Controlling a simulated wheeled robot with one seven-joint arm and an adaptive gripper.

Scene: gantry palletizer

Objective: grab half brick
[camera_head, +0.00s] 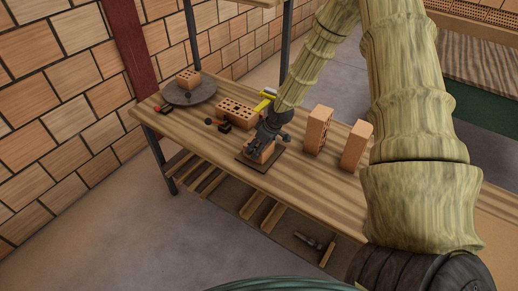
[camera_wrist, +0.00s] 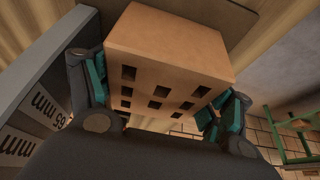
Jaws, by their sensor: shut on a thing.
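An orange half brick (camera_wrist: 172,45) with several square holes in one face fills the middle of the wrist view. My gripper (camera_wrist: 160,95) is shut on it, with its teal-padded fingers against two opposite sides. In the head view the held half brick (camera_head: 261,153) is at or just above a dark square plate (camera_head: 245,161) on the wooden bench; I cannot tell whether it touches. My gripper (camera_head: 265,143) reaches down over it and hides part of it. Another small perforated brick (camera_head: 188,79) sits on a grey round disc (camera_head: 200,95) at the bench's far left end.
A larger perforated brick (camera_head: 236,113) lies left of my gripper, near a yellow tool (camera_head: 264,101). Two plain bricks stand upright to the right (camera_head: 318,130), one partly beside my arm (camera_head: 356,146). A grey panel marked "65 mm" (camera_wrist: 50,80) is close at left in the wrist view.

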